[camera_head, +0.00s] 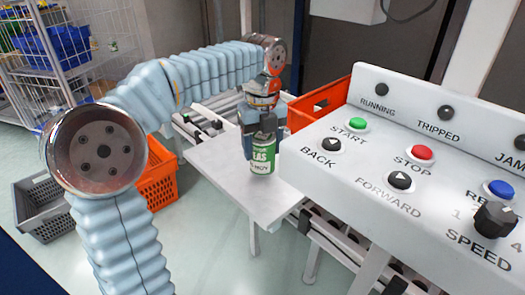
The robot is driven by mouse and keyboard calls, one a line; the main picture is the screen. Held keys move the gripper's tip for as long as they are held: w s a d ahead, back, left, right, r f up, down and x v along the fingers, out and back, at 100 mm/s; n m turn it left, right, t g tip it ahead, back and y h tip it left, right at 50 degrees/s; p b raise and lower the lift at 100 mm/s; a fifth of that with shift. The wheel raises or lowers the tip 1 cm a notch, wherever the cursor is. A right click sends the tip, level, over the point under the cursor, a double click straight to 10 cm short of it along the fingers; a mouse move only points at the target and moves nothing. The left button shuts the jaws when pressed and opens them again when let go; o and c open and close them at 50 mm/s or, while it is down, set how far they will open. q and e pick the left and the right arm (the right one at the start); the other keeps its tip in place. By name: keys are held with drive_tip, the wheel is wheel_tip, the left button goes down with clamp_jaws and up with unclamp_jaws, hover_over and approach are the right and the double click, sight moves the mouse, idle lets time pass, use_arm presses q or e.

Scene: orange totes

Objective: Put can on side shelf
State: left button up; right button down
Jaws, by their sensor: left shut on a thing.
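A green and white can (263,158) with lettering on its label is upright at the side shelf (225,172), a flat light-grey plate beside the conveyor. My left gripper (262,135) points down and is shut on the upper part of the can. The can's bottom appears at the shelf surface near its right side; I cannot tell whether it touches. The gripper hides the can's top. My right gripper is not in view.
A white control panel (410,160) with buttons and a knob fills the right, close to the can. Orange totes (157,182) (325,97) stand left of the shelf and behind the panel. A grey crate (42,205) and a wire cage (60,50) are at left.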

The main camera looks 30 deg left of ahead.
use_arm(q)
drive_tip(key=shift+f, duration=0.85)
drive_tip(key=shift+f, duration=0.2)
drive_tip(key=o, duration=1.3)
drive_tip(key=shift+r, duration=0.1)
wheel_tip(320, 180, up, 12)
drive_tip(key=shift+f, duration=0.1)
drive_tip(key=shift+r, duration=0.2)
